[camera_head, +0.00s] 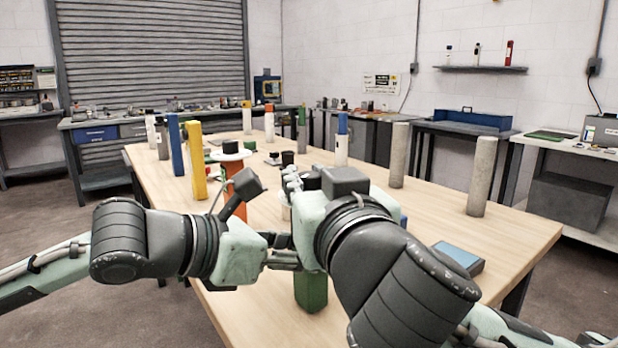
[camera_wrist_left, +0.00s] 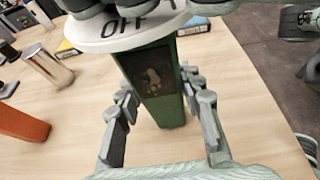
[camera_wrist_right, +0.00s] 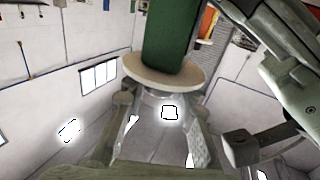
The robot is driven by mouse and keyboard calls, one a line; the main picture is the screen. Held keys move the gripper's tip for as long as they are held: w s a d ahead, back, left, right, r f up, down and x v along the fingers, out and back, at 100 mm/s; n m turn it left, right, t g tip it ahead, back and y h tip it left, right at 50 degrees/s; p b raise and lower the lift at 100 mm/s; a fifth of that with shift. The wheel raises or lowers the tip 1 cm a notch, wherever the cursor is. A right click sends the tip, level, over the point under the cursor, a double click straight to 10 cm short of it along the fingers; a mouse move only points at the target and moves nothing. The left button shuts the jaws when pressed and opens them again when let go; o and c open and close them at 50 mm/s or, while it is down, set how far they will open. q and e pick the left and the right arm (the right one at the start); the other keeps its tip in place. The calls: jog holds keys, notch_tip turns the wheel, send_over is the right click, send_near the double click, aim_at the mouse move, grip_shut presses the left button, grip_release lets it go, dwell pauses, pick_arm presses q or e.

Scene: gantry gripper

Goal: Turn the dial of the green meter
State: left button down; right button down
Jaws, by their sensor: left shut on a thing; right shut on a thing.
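The green meter (camera_head: 311,292) stands upright on the wooden table, in front of me, largely hidden by my arms in the head view. In the left wrist view its green body (camera_wrist_left: 187,95) has a dark panel. A pale round dial (camera_wrist_left: 128,33) marked OFF sits on top. My left gripper (camera_wrist_left: 160,92) is shut on the body, a finger on each side. My right gripper (camera_wrist_right: 160,108) is shut at the dial, above the pale disc (camera_wrist_right: 165,78) in the tilted right wrist view; the dial's grip part is hard to make out there.
An orange meter (camera_head: 238,192) with a white disc and black knob stands behind my left gripper. Yellow (camera_head: 196,165) and blue (camera_head: 176,148) posts stand further left. Grey cylinders (camera_head: 482,178) stand at right. A blue-topped box (camera_head: 459,258) lies near the right edge.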

pick_arm(q)
jog(key=shift+s+f, duration=0.1)
pick_arm(e)
jog(key=m+h, duration=0.2)
jog(key=h, duration=0.1)
jog(key=shift+m+t+h, duration=0.3)
jog(key=shift+h, duration=0.1)
jog(key=shift+d+m+h, duration=0.15)
jog(key=shift+m+h, duration=0.75)
jog(key=shift+h, duration=0.5)
jog(key=c, duration=1.2)
grip_release()
